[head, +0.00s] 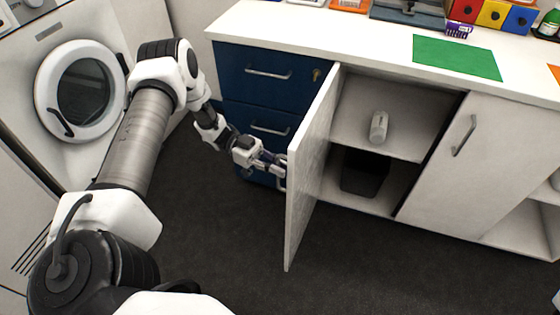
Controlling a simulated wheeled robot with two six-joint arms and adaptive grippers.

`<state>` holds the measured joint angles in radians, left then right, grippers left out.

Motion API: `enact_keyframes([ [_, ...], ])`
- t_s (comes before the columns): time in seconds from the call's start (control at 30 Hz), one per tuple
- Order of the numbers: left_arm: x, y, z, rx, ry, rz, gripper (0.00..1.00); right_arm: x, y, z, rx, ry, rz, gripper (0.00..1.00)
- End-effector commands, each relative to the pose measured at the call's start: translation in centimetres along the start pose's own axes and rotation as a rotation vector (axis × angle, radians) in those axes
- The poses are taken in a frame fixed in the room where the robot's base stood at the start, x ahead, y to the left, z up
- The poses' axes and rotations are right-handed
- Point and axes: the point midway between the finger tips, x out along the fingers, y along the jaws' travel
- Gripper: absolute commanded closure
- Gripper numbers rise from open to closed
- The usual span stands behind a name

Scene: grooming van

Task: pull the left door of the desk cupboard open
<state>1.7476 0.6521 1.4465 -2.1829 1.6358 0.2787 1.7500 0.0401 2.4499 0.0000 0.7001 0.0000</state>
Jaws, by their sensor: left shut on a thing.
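The left door (310,165) of the desk cupboard stands swung out from the white desk (360,45), with its edge toward me. The cupboard's left compartment shows behind it, with a white bottle-like item (379,127) on the shelf and a dark bin (363,172) below. My left gripper (282,163) is at the outer face of the door, on its left side, shut at the handle. The handle itself is mostly hidden by the fingers and the door's angle. My right gripper does not show.
Blue drawers (262,75) with metal handles stand left of the open door. The right cupboard door (455,150) is shut. A washing machine (85,90) stands at the left. The dark floor (220,240) before the desk is clear. A green mat (455,57) lies on the desk.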

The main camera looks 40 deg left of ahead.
Motion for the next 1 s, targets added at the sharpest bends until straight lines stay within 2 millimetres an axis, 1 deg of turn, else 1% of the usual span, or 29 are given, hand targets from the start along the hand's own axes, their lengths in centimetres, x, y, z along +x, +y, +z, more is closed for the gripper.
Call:
enact_keyframes([
  [0.03,0.0,0.0,0.0,-0.001,-0.001,0.000,1.00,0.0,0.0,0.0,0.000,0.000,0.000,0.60],
  [0.1,0.0,0.0,0.0,0.000,0.000,0.000,0.72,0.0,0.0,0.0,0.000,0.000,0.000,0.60],
  [0.13,0.0,0.0,0.0,0.000,0.000,0.000,0.63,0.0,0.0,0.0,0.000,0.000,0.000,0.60],
  [0.43,-0.1,0.0,0.0,0.000,0.000,0.000,0.63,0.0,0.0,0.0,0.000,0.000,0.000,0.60],
  [0.53,-0.9,0.0,0.0,0.001,0.000,-0.002,0.63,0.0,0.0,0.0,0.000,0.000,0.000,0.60],
  [0.67,-3.5,0.0,0.1,0.002,-0.001,-0.004,0.63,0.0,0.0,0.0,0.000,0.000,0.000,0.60],
  [0.8,-7.2,0.0,0.1,0.002,-0.004,-0.003,0.63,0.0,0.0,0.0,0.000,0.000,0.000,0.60],
  [0.9,-9.6,0.0,0.1,0.001,-0.003,-0.002,0.63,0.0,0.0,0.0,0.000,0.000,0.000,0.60],
  [1.0,-11.2,0.0,0.1,-0.001,-0.002,-0.001,0.63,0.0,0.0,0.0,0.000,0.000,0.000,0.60],
])
